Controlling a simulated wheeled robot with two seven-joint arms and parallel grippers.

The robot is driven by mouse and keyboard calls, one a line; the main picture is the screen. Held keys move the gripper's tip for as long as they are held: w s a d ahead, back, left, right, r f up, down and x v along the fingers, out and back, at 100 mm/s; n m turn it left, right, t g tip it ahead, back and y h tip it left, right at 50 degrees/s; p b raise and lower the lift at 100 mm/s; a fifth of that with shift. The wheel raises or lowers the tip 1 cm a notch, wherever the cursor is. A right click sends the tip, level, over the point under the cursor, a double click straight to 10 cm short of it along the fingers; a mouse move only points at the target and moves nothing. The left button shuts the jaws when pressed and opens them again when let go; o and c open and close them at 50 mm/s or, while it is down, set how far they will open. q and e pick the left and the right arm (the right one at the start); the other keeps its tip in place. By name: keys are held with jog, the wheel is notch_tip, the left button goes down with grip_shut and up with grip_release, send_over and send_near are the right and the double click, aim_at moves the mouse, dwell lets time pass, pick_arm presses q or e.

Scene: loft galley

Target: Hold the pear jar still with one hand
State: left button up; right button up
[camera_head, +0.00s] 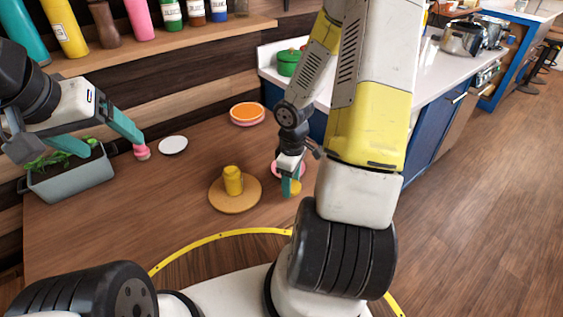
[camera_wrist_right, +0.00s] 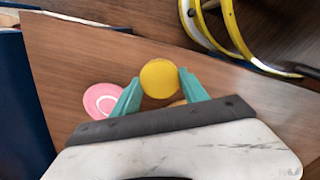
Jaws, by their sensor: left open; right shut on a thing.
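A small yellow jar (camera_head: 233,181), which I take to be the pear jar, stands upright on a round wooden board (camera_head: 221,204) on the table. Neither gripper touches it. My right gripper (camera_head: 291,180) is to the right of the board, shut on a round yellow piece (camera_head: 291,188). In the right wrist view this yellow piece (camera_wrist_right: 160,78) sits between the teal fingertips and shows a flat round face; its underside is hidden. My left gripper (camera_head: 113,145) is open and empty at the left, with one fingertip close to a small pink object (camera_head: 141,151).
A pink saucer (camera_wrist_right: 103,100) lies beside the right gripper. A white saucer (camera_head: 173,145) and an orange-and-pink dish stack (camera_head: 247,113) are at the back. A grey planter (camera_head: 68,184) stands at the left. The table's front left is clear.

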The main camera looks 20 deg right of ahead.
jog(key=w+d, duration=0.1)
jog(key=w, duration=0.4)
jog(key=w+d+f, duration=0.1)
jog(key=w+d, duration=0.1)
jog(key=w, duration=0.3)
jog(key=w+d, duration=0.1)
jog(key=w, duration=0.3)
jog(key=shift+w+d+f, duration=0.3)
jog(key=shift+w, duration=0.1)
jog(key=shift+f, duration=1.75)
jog(key=shift+f, duration=0.1)
jog(key=o, duration=1.5)
jog(key=shift+o, duration=0.2)
